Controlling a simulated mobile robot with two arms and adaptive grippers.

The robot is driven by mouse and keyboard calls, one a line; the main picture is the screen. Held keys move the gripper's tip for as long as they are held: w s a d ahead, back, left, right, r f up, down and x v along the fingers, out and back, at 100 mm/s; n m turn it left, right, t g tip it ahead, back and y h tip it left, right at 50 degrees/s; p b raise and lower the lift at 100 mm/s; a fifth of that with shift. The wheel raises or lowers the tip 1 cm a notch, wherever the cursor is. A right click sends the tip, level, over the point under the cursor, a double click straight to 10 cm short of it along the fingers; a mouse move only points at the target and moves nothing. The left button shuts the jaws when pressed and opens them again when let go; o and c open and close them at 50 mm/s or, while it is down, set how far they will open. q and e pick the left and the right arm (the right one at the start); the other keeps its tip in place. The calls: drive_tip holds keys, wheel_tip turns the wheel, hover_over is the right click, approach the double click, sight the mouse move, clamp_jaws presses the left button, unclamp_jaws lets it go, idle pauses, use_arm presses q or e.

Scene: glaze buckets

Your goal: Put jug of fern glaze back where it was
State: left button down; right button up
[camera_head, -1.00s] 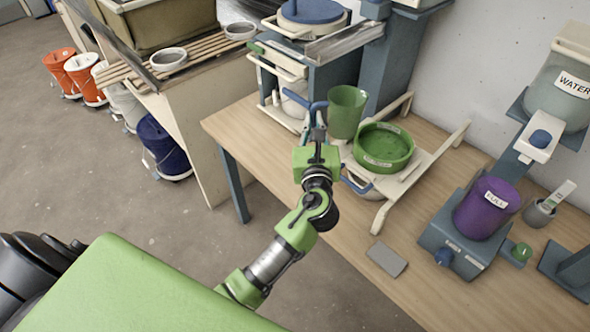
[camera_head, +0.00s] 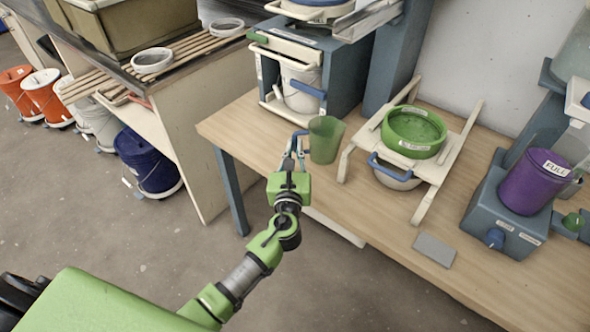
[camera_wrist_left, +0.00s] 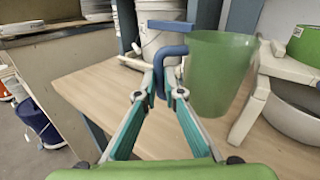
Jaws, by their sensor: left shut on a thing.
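The jug of fern glaze (camera_head: 325,140) is a translucent green jug, upright near the left front part of the table. My left gripper (camera_head: 298,146) is shut on its blue handle, on the jug's left side. In the left wrist view the fingers (camera_wrist_left: 163,92) close around the blue handle, and the jug (camera_wrist_left: 218,75) is just right of them. I cannot tell whether the jug's base touches the table. My right gripper is not in view.
The wooden table (camera_head: 240,122) is bare left of the jug. A green sieve (camera_head: 414,131) sits on a cream stand (camera_head: 468,140) to the right, over a blue-handled bowl (camera_head: 395,176). A white bucket (camera_head: 300,92) stands in the blue-grey frame behind. A purple FULL container (camera_head: 532,182) is far right.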

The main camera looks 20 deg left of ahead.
sight(295, 152)
use_arm(q)
wheel_tip(295, 152, down, 3)
drive_tip(key=shift+f+b, duration=0.1)
drive_tip(key=shift+b, duration=0.25)
wheel_tip(295, 152, down, 3)
drive_tip(key=shift+f+b, duration=0.1)
drive_tip(key=shift+b, duration=0.4)
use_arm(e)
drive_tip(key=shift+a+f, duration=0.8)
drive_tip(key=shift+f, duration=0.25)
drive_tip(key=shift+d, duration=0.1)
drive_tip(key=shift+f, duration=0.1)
use_arm(q)
drive_tip(key=shift+f, duration=0.2)
drive_tip(key=c, duration=2.2)
unclamp_jaws()
drive_tip(key=shift+o, duration=0.2)
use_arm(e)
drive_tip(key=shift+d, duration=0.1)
use_arm(q)
drive_tip(key=shift+r, duration=0.15)
